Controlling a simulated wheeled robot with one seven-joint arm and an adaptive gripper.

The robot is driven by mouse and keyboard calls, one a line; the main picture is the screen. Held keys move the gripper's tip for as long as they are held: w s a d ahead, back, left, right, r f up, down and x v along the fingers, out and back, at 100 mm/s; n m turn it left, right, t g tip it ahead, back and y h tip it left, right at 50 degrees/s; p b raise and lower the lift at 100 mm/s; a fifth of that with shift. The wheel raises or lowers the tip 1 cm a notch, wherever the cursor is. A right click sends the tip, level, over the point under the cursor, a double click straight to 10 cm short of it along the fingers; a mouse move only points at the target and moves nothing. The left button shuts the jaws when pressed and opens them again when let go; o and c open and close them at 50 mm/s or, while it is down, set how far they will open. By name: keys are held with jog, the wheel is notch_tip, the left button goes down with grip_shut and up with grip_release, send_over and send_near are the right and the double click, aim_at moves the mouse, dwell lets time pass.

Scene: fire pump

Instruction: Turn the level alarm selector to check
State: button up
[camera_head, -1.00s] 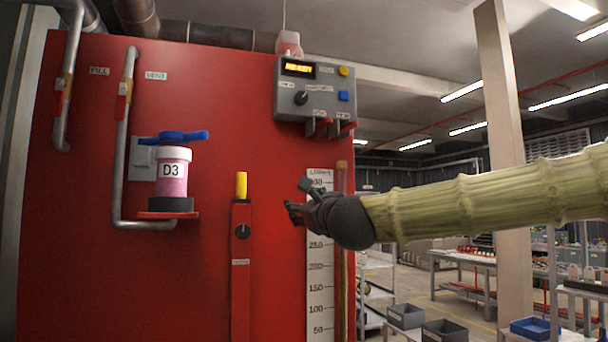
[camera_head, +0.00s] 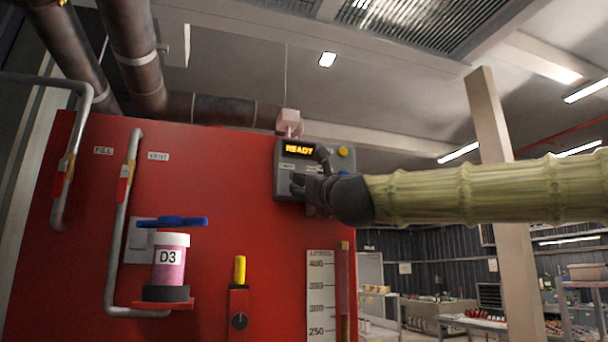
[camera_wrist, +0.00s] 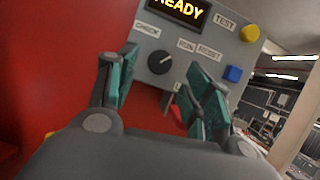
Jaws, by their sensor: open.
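The grey level alarm box (camera_head: 288,188) is at the top right of the red panel, and its display (camera_head: 299,149) reads READY. In the wrist view, the black round selector knob (camera_wrist: 159,62) sits below the display. Its pale mark points up and to the right, toward the middle label, and the CHECK label (camera_wrist: 147,29) is at its upper left. My gripper (camera_head: 310,171) is in front of the box and hides the knob in the head view. In the wrist view my gripper (camera_wrist: 165,85) is open, its teal-padded fingers apart below and either side of the knob, with nothing between them.
A yellow button (camera_wrist: 250,33) and a blue button (camera_wrist: 233,74) are right of the knob. A red part (camera_wrist: 176,112) shows below the box. The D3 container (camera_head: 169,262) with a blue handle stands on a shelf at left, clear of my arm.

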jog(key=shift+p+x, duration=0.65)
jog(key=shift+x, duration=1.15)
jog(key=c, duration=1)
